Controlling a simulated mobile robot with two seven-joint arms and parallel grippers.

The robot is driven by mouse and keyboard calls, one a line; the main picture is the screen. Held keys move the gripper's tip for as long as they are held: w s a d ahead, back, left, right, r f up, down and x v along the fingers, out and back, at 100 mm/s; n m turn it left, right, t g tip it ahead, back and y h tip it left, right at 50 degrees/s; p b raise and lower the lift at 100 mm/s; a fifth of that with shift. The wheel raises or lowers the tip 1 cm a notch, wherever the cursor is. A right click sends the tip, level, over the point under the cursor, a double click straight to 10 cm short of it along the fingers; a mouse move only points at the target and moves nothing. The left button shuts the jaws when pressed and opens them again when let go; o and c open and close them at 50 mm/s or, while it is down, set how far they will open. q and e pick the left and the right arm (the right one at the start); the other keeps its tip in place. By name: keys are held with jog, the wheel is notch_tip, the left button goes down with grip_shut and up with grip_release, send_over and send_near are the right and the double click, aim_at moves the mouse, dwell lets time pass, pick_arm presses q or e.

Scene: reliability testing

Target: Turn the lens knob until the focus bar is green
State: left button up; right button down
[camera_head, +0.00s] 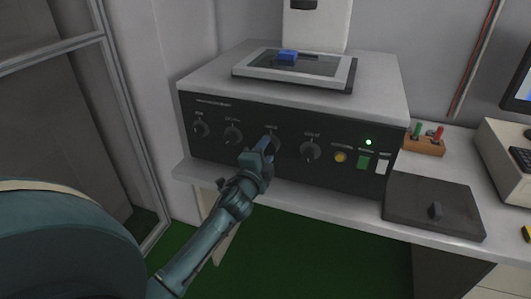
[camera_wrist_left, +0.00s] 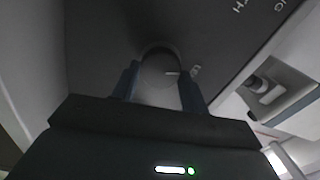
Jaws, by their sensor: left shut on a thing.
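The black front panel (camera_head: 325,155) of the instrument carries a row of dark knobs with labels too small to read. My left gripper (camera_head: 264,149) is at the third knob from the left (camera_head: 273,138) and is shut on it. In the left wrist view the round knob (camera_wrist_left: 160,70), with a white pointer line toward the right, sits between the two fingers of my left gripper (camera_wrist_left: 160,88). I cannot make out a focus bar. A small green lamp (camera_head: 368,142) is lit on the panel. My right gripper is out of view.
Other knobs (camera_head: 200,127) (camera_head: 233,133) (camera_head: 310,150) flank the held one. A yellow button (camera_head: 341,157), green switch (camera_head: 363,161) and white switch (camera_head: 381,164) are at right. A dark box (camera_head: 432,204) lies on the bench. A monitor (camera_head: 522,88) is partly cut off.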

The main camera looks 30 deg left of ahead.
pick_arm(q)
jog(key=o, duration=1)
jog(key=shift+s, duration=0.1)
jog(key=v, duration=1.3)
jog(key=shift+r+b, duration=0.1)
jog(key=shift+b, duration=0.3)
